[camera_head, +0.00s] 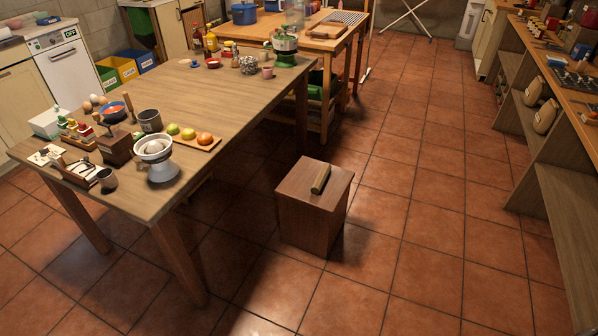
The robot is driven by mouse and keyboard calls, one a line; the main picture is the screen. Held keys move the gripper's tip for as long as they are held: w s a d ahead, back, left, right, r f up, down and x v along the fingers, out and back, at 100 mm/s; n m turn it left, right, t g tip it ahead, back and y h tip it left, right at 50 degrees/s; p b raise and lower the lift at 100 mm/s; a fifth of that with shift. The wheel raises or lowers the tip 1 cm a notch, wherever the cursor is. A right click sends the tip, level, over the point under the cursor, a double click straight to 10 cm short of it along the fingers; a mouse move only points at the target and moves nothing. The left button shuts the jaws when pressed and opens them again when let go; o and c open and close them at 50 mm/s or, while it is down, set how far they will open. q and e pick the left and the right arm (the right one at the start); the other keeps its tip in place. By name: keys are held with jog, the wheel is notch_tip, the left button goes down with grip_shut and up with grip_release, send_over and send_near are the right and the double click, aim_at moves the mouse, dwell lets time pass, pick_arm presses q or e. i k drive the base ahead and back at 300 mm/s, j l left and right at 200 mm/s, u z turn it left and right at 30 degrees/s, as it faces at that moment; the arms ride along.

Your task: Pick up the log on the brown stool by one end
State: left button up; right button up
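A small dark log (320,179) lies on top of the brown box-shaped stool (297,189), a little right of the middle of its top. The log points away from me and leans slightly to the right in the picture. Both of its ends are free and nothing touches it from above. The stool stands on the tiled floor just right of the long wooden table. Neither of my grippers shows in the head view.
The long wooden table (190,93) at left carries bowls, fruit and small items. A second table (318,42) stands behind it. A shelf unit (560,170) runs along the right. The tiled floor (420,220) right of the stool is clear.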

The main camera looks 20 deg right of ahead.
aim_at(321, 178)
jog(key=i+l+u, duration=0.1)
jog(key=l, duration=0.4)
jog(key=i+l+u, duration=0.15)
jog(key=l, duration=0.35)
jog(key=i+l+u, duration=0.1)
jog(key=l, duration=0.45)
jog(key=i+l+u, duration=0.1)
jog(key=l, duration=0.4)
jog(key=i+l+u, duration=0.1)
jog(key=l, duration=0.45)
